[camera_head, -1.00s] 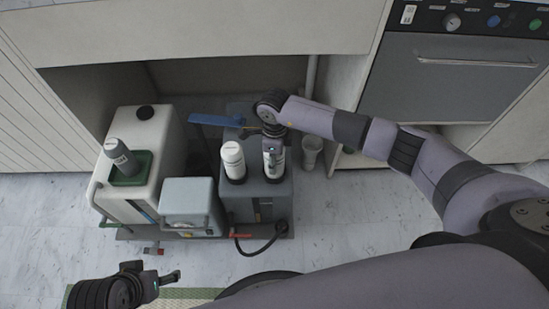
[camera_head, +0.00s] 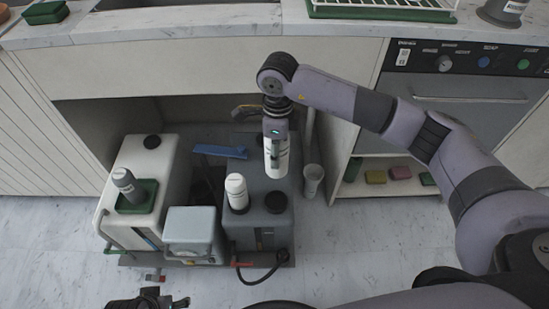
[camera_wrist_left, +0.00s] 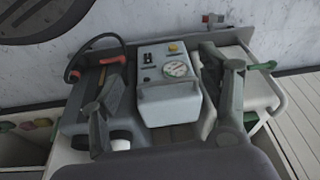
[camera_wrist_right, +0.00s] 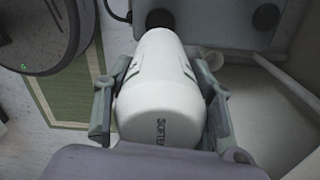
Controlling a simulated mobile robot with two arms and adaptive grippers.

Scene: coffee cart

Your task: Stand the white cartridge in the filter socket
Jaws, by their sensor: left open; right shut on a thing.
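A white cartridge (camera_head: 276,160) with dark lettering hangs upright in my right gripper (camera_head: 275,142), above and behind the grey filter box (camera_head: 256,238). In the right wrist view, the fingers (camera_wrist_right: 160,88) close on both sides of the cartridge (camera_wrist_right: 158,75). An empty dark round socket (camera_head: 276,202) shows at the right of the box top. It seems to show past the cartridge's far end in the right wrist view (camera_wrist_right: 160,18). Another white cartridge (camera_head: 237,188) stands in the left socket. My left gripper (camera_head: 176,301) is open and empty low in the head view, at its bottom edge.
A white tank (camera_head: 165,170) at the left carries a grey bottle (camera_head: 127,185) in a green tray (camera_head: 150,190). A blue lever (camera_head: 220,151) lies behind the boxes. A pale pump box (camera_head: 188,225) stands in front. A grey cup (camera_head: 313,178) is to the right.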

